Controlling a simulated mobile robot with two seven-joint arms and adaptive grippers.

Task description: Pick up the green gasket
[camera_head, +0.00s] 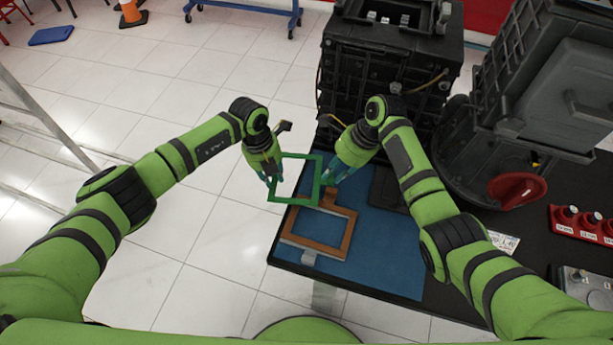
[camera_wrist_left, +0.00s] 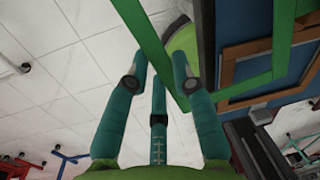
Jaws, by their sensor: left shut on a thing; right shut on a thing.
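The green gasket (camera_head: 294,156) is a thin rectangular frame held up above the left edge of the table, between my two grippers. My left gripper (camera_head: 270,180) is shut on its left side. My right gripper (camera_head: 332,177) is shut on its right side. In the left wrist view the green gasket (camera_wrist_left: 150,48) runs as a bar between the teal fingers of my left gripper (camera_wrist_left: 160,85).
A brown gasket (camera_head: 347,235) lies on the blue mat (camera_head: 383,260) below. Black engine trainers (camera_head: 350,75) stand behind and to the right. A red control box (camera_head: 582,224) is at the far right. Tiled floor is open to the left.

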